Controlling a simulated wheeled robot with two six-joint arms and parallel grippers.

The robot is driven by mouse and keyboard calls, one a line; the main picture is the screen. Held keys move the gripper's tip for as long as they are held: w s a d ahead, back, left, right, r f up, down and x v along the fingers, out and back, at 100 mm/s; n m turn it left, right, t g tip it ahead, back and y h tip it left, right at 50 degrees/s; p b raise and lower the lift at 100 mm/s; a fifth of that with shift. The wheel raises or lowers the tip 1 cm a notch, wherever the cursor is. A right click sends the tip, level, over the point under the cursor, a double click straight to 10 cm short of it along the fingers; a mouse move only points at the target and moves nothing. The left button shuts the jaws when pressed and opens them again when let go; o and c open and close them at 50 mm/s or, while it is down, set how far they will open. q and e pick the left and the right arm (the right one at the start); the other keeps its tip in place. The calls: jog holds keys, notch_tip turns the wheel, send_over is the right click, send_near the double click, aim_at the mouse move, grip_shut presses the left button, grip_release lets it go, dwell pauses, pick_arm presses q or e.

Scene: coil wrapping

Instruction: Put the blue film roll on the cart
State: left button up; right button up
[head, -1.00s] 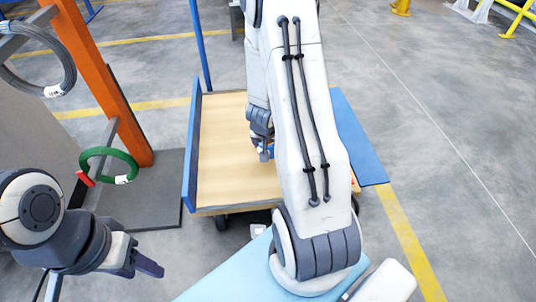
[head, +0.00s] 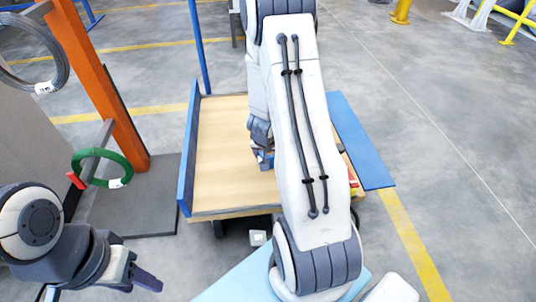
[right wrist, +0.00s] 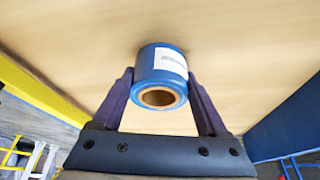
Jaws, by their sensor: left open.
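The blue film roll (right wrist: 150,68) is a short blue cylinder with a brown core and a white label. In the right wrist view it sits between the two fingers of my right gripper (right wrist: 161,82), which touch its sides. The cart (head: 220,150) has a pale wooden deck and blue side panels. My right gripper (head: 263,160) is over the deck in the head view, where my forearm partly hides it. The deck fills the background behind the roll; whether the roll touches it I cannot tell. My left gripper (head: 145,281) is open and empty at the lower left.
An orange post (head: 105,85) carries a green coil (head: 103,168) and a dark coil (head: 35,50) on the left. A light blue surface (head: 240,278) lies in front of the cart. A blue panel (head: 358,140) is on the cart's right.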

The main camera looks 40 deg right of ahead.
jog(key=shift+o, duration=1.4)
jog(key=shift+r, duration=0.15)
jog(key=shift+r+p, duration=0.3)
jog(key=shift+p, duration=0.1)
jog(key=p+v, duration=0.8)
jog(key=v, duration=0.4)
jog(key=a+r+n+y, duration=0.3)
jog(key=a+r+n, duration=0.1)
jog(key=a, duration=0.8)
jog(key=a+r+n+y, duration=0.2)
jog(key=a+r+n, duration=0.25)
jog(key=a, duration=0.65)
jog(key=s+a+r+n+g, duration=0.1)
jog(key=s+a+r+n, duration=0.2)
jog(key=s, duration=0.6)
jog(key=s+a+r+n+g, duration=0.2)
jog(key=s+a+r+n, duration=0.2)
jog(key=s, duration=0.4)
jog(key=shift+s+a+r+n+h, duration=0.15)
jog(key=shift+s+r+n+h, duration=0.15)
jog(key=shift+n, duration=0.35)
